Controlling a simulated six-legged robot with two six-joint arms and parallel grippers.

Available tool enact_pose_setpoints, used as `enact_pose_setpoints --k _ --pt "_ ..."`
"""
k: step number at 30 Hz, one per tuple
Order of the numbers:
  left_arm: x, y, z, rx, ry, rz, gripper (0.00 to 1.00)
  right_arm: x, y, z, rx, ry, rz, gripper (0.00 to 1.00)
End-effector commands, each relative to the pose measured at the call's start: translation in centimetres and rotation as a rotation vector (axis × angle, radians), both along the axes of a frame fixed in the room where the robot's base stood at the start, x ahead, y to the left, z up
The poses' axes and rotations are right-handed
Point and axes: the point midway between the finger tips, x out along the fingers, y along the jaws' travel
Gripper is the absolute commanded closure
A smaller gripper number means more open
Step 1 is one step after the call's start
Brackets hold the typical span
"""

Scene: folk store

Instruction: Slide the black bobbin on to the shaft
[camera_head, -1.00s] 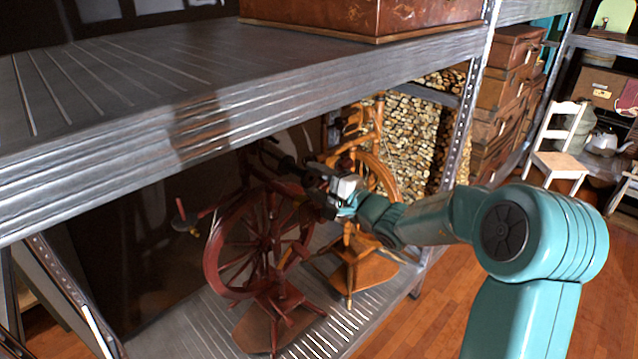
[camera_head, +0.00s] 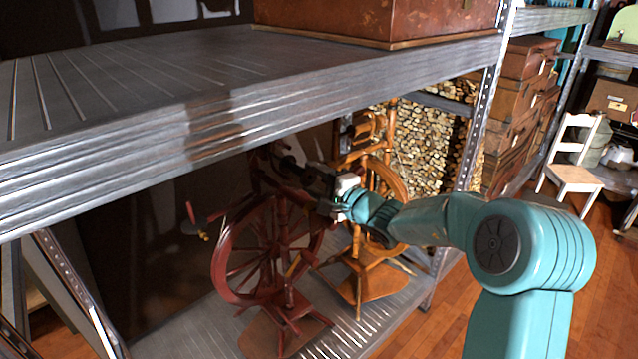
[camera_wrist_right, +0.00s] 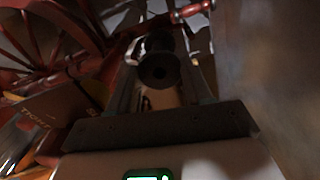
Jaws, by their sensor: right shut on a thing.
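The black bobbin (camera_wrist_right: 158,70) is between the fingers of my right gripper (camera_wrist_right: 165,72), which is shut on it; its round end with a centre hole faces the wrist camera. In the head view, the bobbin (camera_head: 292,168) is a dark shape at the tip of my right gripper (camera_head: 318,178). It is held at the upper part of a dark red spinning wheel (camera_head: 268,245), under the shelf above. I cannot make out the shaft clearly, nor whether the bobbin touches it. My left gripper is not in view.
A metal shelf (camera_head: 120,140) hangs close above my right gripper. An orange-brown spinning wheel (camera_head: 372,275) stands right beside the red one on the lower shelf (camera_head: 190,325). Stacked firewood (camera_head: 425,140) is behind.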

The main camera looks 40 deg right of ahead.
Motion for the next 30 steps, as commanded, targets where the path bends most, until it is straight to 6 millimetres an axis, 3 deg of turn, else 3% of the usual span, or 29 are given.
enact_pose_setpoints --k 30 --pt "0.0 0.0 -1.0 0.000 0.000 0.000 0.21 4.1 0.4 -0.2 0.001 0.003 0.001 0.68"
